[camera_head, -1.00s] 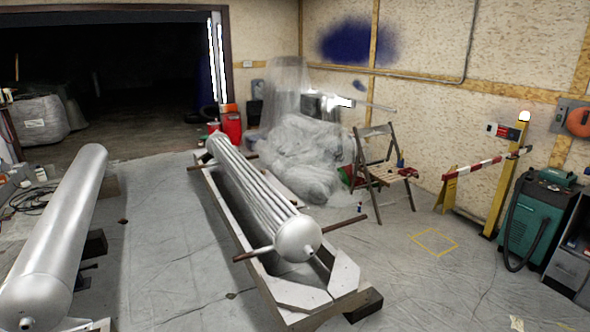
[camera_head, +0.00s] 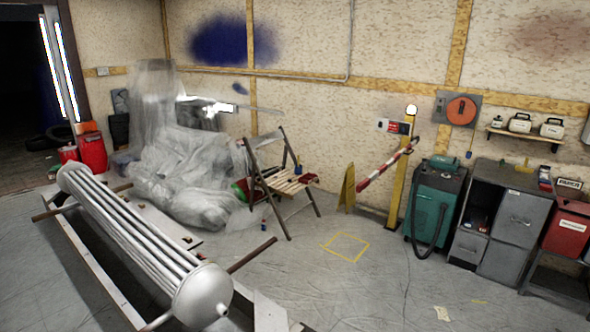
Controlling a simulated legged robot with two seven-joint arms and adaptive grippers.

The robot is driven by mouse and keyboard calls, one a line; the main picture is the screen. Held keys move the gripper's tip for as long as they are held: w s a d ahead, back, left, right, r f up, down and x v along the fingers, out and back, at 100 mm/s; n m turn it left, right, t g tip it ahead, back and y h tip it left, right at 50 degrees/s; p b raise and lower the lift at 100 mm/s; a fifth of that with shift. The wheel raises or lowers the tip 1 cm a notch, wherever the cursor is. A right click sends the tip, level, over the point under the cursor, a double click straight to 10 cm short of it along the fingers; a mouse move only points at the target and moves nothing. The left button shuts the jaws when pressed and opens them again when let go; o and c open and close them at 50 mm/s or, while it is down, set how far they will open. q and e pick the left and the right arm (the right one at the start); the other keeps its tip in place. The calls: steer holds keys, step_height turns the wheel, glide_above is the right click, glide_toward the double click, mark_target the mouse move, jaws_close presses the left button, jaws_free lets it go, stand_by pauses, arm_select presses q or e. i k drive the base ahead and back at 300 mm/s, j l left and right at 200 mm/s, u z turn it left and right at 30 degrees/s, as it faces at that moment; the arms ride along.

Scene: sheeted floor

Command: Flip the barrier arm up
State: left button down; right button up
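The barrier arm (camera_head: 386,165) is a red-and-white striped bar near the back wall. It is tilted, with its left end low and its right end higher, crossing the yellow post (camera_head: 399,175). Its low left end is close to a small yellow folding stand (camera_head: 347,187); I cannot tell whether they touch. A round light (camera_head: 411,110) tops the post. Neither of my grippers is in view.
A green machine (camera_head: 435,205) with a hose and grey cabinets (camera_head: 510,222) stand right of the post. A wooden folding chair (camera_head: 283,183) is to its left. A metal tube bundle (camera_head: 140,245) lies at front left. Floor around the yellow square (camera_head: 346,247) is clear.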

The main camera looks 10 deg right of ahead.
mark_target(366, 183)
steer(key=i+l+z, duration=0.25)
steer(key=i+z, duration=0.15)
steer(key=i+l+z, duration=0.15)
steer(key=i+z, duration=0.6)
steer(key=i, duration=0.15)
steer(key=i+j+z, duration=0.2)
steer(key=i+z, duration=0.15)
steer(key=i+u, duration=0.2)
steer(key=i, duration=0.4)
steer(key=i+u, duration=0.15)
steer(key=i, duration=0.45)
steer(key=i+l+u, duration=0.2)
steer(key=i, duration=0.4)
steer(key=i+l+u, duration=0.15)
steer(key=i, duration=0.4)
